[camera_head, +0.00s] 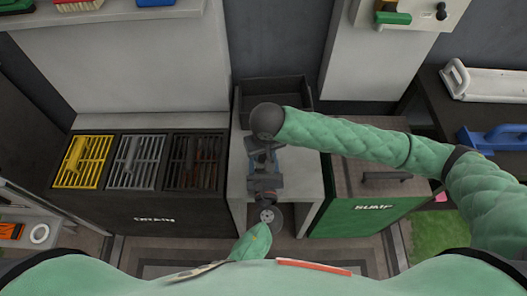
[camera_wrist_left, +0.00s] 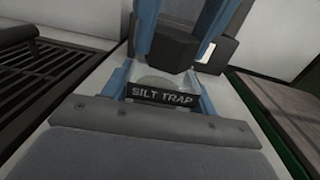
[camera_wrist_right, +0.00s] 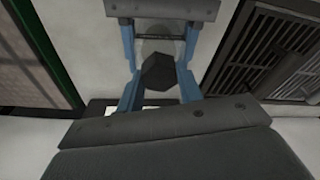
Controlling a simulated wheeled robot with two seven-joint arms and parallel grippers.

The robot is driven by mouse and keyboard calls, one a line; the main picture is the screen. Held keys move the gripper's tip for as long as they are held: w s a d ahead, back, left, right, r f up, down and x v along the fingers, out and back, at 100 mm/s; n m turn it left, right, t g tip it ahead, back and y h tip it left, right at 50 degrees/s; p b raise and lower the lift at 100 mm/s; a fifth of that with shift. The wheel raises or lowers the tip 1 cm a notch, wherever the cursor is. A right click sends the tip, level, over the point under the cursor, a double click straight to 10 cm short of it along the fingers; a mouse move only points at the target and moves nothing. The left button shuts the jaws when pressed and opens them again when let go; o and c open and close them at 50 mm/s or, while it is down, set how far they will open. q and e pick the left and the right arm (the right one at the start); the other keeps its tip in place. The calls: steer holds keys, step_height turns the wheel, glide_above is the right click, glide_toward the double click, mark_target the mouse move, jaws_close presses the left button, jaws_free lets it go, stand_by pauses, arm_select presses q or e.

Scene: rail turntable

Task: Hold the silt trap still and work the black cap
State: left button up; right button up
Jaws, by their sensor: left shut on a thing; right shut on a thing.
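The silt trap (camera_wrist_left: 162,97) shows in the left wrist view as a clear rounded body with a dark label reading SILT TRAP. My left gripper (camera_wrist_left: 163,86) is shut on its body, with one blue finger on each side. The black cap (camera_wrist_right: 160,72) is a dark faceted piece on the trap's end. My right gripper (camera_wrist_right: 158,88) is shut on it, a blue finger on each side. In the head view the two grippers face each other over the pale counter, and they mostly hide the trap. Whether the cap is loose cannot be told.
A dark open bin (camera_head: 290,92) stands behind the grippers. Yellow, grey and rusty grates (camera_head: 138,161) top the drain unit on the left. The green sump box (camera_head: 358,218) is close on the right, under my right arm. A blue tool (camera_head: 495,136) lies on the far-right table.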

steer(key=shift+n, duration=1.4)
steer(key=n, duration=0.2)
steer(key=shift+n+y, duration=0.4)
steer(key=shift+d+n+g, duration=0.1)
steer(key=shift+n+g, duration=0.3)
steer(key=shift+n, duration=1.2)
steer(key=shift+w+n, duration=0.1)
steer(key=shift+n, duration=0.6)
steer(key=n+g, duration=0.1)
steer(key=n, duration=0.3)
steer(key=shift+n, duration=0.3)
